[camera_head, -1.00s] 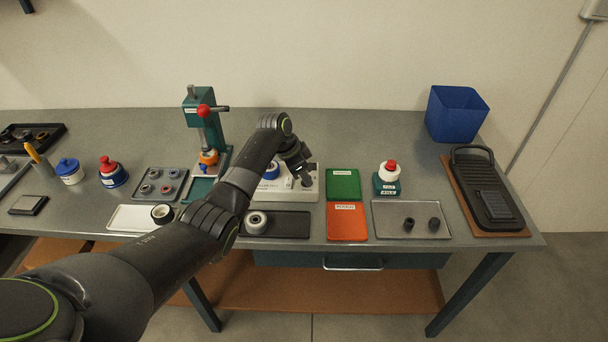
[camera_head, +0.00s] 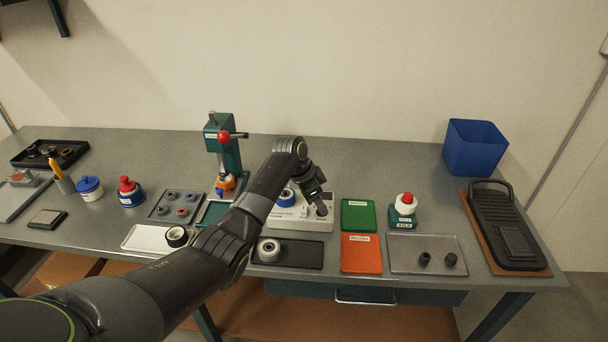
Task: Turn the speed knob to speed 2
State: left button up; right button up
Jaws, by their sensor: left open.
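The speed knob cannot be made out for certain. A white panel-like unit (camera_head: 290,224) with a blue round part (camera_head: 286,198) stands mid-table, partly hidden by my left arm. My left gripper (camera_head: 321,208) points down over the right part of this unit. The jaws are open, but their fine shape is small and dark, and I cannot tell whether they touch anything. My right gripper is not in view.
A green press with a red ball handle (camera_head: 224,136) stands left of my arm. Green (camera_head: 358,215) and orange (camera_head: 361,253) plates lie right of the unit, with a grey tray (camera_head: 430,268) beyond. A blue bin (camera_head: 474,147) stands at the back right.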

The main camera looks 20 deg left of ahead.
pick_arm(q)
jog(key=b+v, duration=0.2)
jog(key=v, duration=1.3)
jog(key=shift+a+r+b, duration=0.25)
jog(key=shift+r+b, duration=0.05)
jog(key=shift+r, duration=0.05)
jog(key=shift+s+f, duration=0.1)
